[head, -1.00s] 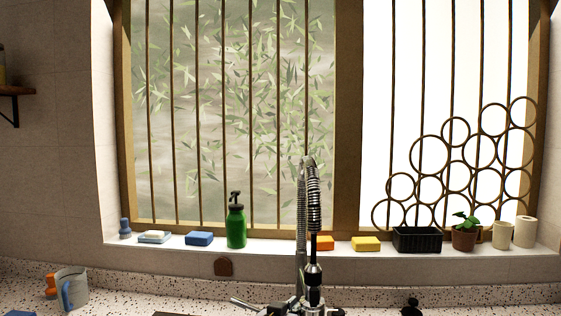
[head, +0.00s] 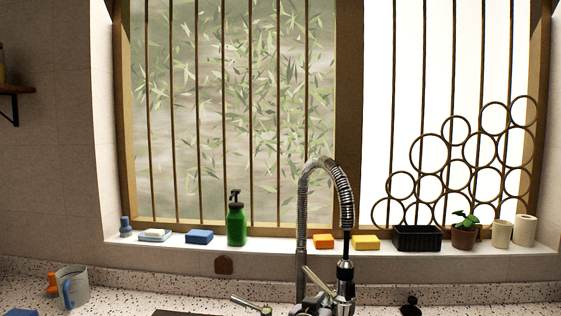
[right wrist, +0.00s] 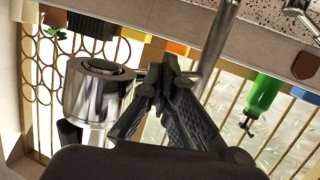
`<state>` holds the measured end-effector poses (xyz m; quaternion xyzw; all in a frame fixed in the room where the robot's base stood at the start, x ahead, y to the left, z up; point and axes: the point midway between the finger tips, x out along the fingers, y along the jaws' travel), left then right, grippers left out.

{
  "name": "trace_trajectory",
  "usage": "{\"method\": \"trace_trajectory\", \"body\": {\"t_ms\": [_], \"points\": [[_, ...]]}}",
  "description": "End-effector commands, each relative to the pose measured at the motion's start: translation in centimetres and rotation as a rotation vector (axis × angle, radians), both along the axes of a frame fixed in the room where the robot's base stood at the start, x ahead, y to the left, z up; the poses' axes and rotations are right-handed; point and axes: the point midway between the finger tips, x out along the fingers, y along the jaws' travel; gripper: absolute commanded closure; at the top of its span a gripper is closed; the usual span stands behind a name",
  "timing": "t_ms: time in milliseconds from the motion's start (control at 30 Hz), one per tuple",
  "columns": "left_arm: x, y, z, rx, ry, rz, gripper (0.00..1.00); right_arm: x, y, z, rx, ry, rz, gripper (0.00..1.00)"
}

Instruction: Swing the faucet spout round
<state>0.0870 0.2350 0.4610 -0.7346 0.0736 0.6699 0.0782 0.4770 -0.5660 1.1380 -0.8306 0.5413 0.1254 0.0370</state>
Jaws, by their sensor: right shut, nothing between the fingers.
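The faucet has an upright column (head: 301,262) with a coiled spout (head: 325,165) that arches over to the right. Its spray head (head: 345,285) hangs at the lower right of the column. In the right wrist view the silver spray head (right wrist: 92,95) is close on the left of my right gripper (right wrist: 166,78), and the faucet column (right wrist: 216,45) passes on the other side. My right gripper is shut and empty, with its fingertips beside the spray head; I cannot tell if they touch. My left gripper is not in view.
A window is behind.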

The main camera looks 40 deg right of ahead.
Motion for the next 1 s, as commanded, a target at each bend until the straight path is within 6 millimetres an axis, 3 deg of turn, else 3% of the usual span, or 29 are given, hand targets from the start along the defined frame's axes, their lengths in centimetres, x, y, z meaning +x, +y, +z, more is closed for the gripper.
{"method": "trace_trajectory", "body": {"t_ms": [367,733,1000], "points": [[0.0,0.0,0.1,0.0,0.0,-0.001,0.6,-0.1,-0.3,0.1,-0.002,-0.001,-0.001,1.0],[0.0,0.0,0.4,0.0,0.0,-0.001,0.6,-0.9,-3.0,0.0,-0.001,0.001,-0.001,1.0],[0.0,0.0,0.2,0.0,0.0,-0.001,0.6,0.1,-2.1,-0.1,0.001,-0.001,0.001,1.0]]}}
